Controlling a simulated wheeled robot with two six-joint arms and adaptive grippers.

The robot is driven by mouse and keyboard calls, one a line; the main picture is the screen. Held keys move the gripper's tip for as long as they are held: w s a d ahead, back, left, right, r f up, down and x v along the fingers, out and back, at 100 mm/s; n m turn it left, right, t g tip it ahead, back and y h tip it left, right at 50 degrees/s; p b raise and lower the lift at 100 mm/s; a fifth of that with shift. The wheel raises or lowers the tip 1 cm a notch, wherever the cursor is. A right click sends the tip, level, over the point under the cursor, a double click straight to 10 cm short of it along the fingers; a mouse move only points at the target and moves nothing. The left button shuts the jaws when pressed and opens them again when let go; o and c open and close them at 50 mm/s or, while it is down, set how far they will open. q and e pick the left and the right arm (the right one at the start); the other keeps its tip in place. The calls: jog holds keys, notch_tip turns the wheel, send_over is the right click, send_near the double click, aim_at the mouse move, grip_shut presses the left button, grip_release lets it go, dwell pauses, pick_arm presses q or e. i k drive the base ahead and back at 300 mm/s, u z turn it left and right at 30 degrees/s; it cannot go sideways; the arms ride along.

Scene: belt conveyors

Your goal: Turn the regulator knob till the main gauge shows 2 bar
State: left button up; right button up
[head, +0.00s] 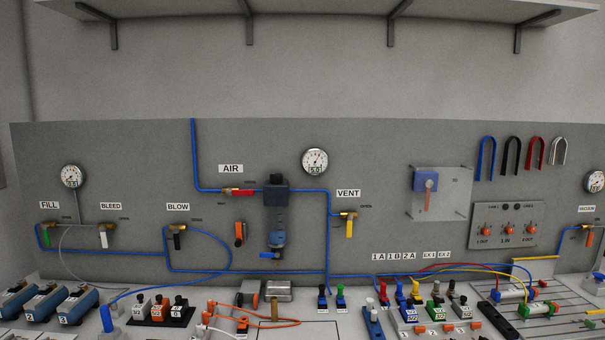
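The regulator (276,196) is a dark block on the grey panel, in the blue pipe right of the AIR label. Its knob (276,179) appears to be the dark cap on top, too small to see any marks. A clear section and a blue-grey bowl (277,240) hang below it. The main gauge (315,161) is a round white dial up and to the right of the regulator. Its small readout looks like 5.0; the needle is hard to read. Neither gripper shows in the head view, so nothing is seen touching the knob.
The red AIR valve handle (240,191) lies along the pipe. The yellow VENT handle (349,228) hangs down to the right. An orange-and-black device (239,233) is at lower left of the regulator. Below, the bench holds a metal box (278,291), hoses and several fittings.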

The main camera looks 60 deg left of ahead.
aim_at(275, 179)
jog(key=u, duration=0.5)
jog(key=i, duration=0.85)
jog(key=u, duration=0.8)
